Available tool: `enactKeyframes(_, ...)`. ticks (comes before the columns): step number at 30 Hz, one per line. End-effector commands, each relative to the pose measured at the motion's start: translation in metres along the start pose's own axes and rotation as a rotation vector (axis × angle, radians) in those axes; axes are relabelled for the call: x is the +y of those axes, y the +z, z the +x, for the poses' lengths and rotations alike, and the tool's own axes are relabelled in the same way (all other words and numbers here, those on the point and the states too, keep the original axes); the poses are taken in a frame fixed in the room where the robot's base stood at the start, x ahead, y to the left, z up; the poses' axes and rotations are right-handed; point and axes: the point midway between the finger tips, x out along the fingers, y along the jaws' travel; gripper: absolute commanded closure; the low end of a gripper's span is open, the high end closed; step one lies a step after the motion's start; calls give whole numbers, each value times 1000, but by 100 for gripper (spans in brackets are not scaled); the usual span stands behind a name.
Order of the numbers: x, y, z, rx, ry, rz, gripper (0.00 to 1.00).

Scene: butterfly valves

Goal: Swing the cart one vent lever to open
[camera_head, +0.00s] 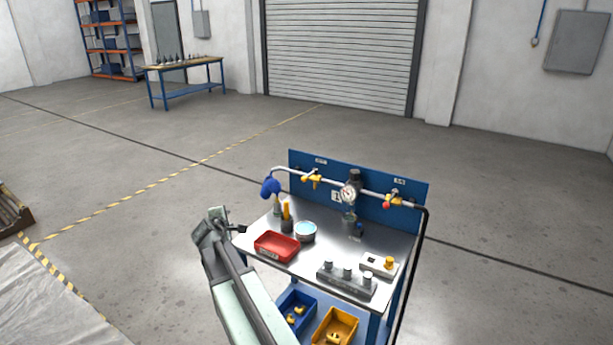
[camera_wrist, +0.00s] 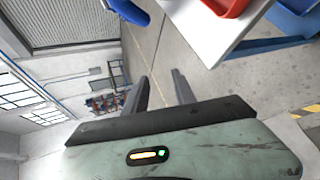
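A cart with a blue back panel (camera_head: 360,178) stands in front of me, with a small plate on it that seems to read 1. A pale pipe runs along the panel. It carries a yellow-handled valve (camera_head: 312,180) on the left, a round gauge (camera_head: 348,193) in the middle and a yellow valve with a red part (camera_head: 392,201) on the right. The small labels above the valves are unreadable, so I cannot tell which is the vent lever. My gripper (camera_head: 240,229) is left of the cart top, clear of both valves. In the wrist view its fingers (camera_wrist: 161,90) are apart and empty.
The cart top holds a red tray (camera_head: 276,246), a round tin (camera_head: 306,231), a grey block (camera_head: 346,281) and a small box with a yellow knob (camera_head: 380,264). A blue object (camera_head: 270,187) hangs at the pipe's left end. Open floor lies behind and left of the cart.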

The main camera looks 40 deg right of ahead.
Motion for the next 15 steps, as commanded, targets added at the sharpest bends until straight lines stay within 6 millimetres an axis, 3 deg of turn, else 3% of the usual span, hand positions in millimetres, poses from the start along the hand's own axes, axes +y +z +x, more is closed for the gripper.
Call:
enactKeyframes(1,38,56,34,-66,82,-103,68)
enactKeyframes(3,65,129,60,-148,152,-220,68)
enactKeyframes(6,76,214,77,-243,172,-285,68)
enactKeyframes(7,76,234,80,-264,169,-289,68)
enactKeyframes(10,72,273,82,-305,159,-285,68)
enactKeyframes(15,69,285,82,-318,153,-278,68)
